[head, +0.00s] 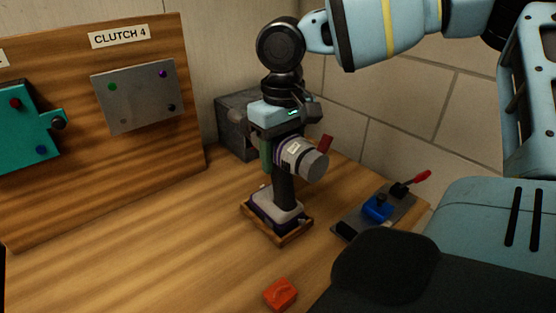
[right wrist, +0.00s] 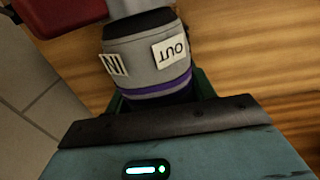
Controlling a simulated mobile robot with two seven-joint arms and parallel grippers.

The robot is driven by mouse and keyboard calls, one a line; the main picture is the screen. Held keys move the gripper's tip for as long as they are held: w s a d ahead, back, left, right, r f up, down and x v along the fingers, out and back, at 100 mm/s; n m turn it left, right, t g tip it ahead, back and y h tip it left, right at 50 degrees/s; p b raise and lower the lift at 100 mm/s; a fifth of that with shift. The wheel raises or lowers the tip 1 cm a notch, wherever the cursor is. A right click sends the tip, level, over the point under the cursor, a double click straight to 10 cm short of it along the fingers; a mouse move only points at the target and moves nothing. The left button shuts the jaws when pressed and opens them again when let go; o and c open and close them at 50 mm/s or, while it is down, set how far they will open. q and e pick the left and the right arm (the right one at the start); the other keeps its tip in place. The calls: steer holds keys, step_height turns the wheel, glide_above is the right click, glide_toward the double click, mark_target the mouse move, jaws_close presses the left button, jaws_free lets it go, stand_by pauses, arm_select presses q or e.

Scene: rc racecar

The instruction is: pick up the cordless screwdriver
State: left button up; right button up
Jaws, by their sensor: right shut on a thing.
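The cordless screwdriver (head: 302,158) has a grey and purple barrel, a dark handle and a wide base. It stands upright, its base in a small wooden holder (head: 293,236) on the bench. My right gripper (head: 282,150) points down from above and is shut on the screwdriver's upper body; a green finger shows on its left side. In the right wrist view the screwdriver's barrel (right wrist: 145,62) fills the upper middle, with labels reading IN and OUT and a purple band. The gripper hides part of the tool. My left gripper is not in view.
A wooden board (head: 60,100) labelled CLUTCH 4 stands at the back left with a grey plate (head: 137,98) and a teal piece (head: 25,130). A grey box (head: 237,125) stands behind. A blue-and-red lever device (head: 377,208) lies right; an orange block (head: 280,294) lies in front.

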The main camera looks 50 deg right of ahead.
steer(key=shift+r, duration=0.1)
steer(key=c, duration=0.3)
steer(key=shift+w, duration=0.1)
steer(key=shift+c, duration=0.2)
steer(key=shift+r, duration=0.1)
steer(key=shift+r, duration=0.35)
step_height(320, 180, up, 10)
steer(key=shift+f, duration=0.15)
